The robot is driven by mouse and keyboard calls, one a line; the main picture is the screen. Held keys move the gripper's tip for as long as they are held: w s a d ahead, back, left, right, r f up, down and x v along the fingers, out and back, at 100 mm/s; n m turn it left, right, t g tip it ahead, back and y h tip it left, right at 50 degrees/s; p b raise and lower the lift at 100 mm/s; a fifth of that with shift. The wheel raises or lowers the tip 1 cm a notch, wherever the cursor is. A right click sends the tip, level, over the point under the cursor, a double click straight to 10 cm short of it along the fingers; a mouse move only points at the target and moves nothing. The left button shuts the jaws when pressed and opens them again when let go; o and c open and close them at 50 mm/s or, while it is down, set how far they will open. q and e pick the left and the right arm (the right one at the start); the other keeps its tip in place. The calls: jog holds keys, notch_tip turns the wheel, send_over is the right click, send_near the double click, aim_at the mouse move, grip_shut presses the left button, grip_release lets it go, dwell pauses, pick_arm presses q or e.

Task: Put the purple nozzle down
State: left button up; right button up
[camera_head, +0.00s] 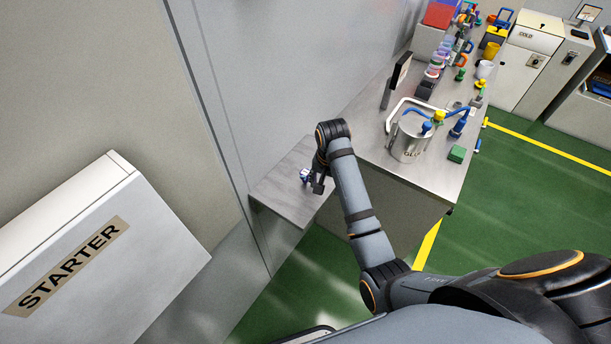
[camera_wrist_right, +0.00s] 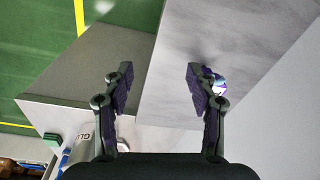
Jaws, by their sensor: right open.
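My right gripper (camera_head: 316,183) points down over a small grey side shelf (camera_head: 274,186) in the head view. In the right wrist view its two fingers (camera_wrist_right: 158,84) are spread wide, with nothing between them. A small shiny purple and white piece, which looks like the purple nozzle (camera_wrist_right: 219,86), shows just outside the right-hand finger, partly hidden by it. In the head view a small blue-white piece (camera_head: 304,175) shows beside the gripper over the shelf. I cannot tell whether it touches the finger. My left gripper is not in view.
A metal jug (camera_head: 409,141) marked GLU stands on the bench beside the shelf, near a green block (camera_head: 457,154). Several coloured parts and cups (camera_head: 486,69) line the bench's far end. A grey wall borders the shelf's left side. Most of the shelf is bare.

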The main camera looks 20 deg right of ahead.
aim_at(305, 172)
jog(key=w+a+r+m, duration=0.1)
jog(key=w+r, duration=0.1)
jog(key=w+a+r+m, duration=0.1)
jog(key=w+a+r, duration=0.1)
jog(key=w, duration=0.1)
jog(key=w+a+r+g, duration=0.1)
jog(key=w+r, duration=0.1)
jog(key=r, duration=0.1)
jog(key=shift+w+a+m, duration=0.15)
jog(key=shift+m, duration=0.25)
jog(key=shift+r, duration=0.2)
jog(key=shift+f, duration=0.2)
notch_tip(305, 172, down, 5)
jog(key=b, duration=0.3)
jog(key=shift+r, duration=0.15)
jog(key=shift+w+d+f+p, duration=0.15)
jog(key=shift+f+p, duration=0.35)
jog(key=shift+f, duration=0.9)
jog(key=shift+w+d+f+p, duration=0.15)
jog(key=shift+f+p, duration=0.35)
jog(key=shift+f, duration=0.85)
jog(key=c, duration=1.2)
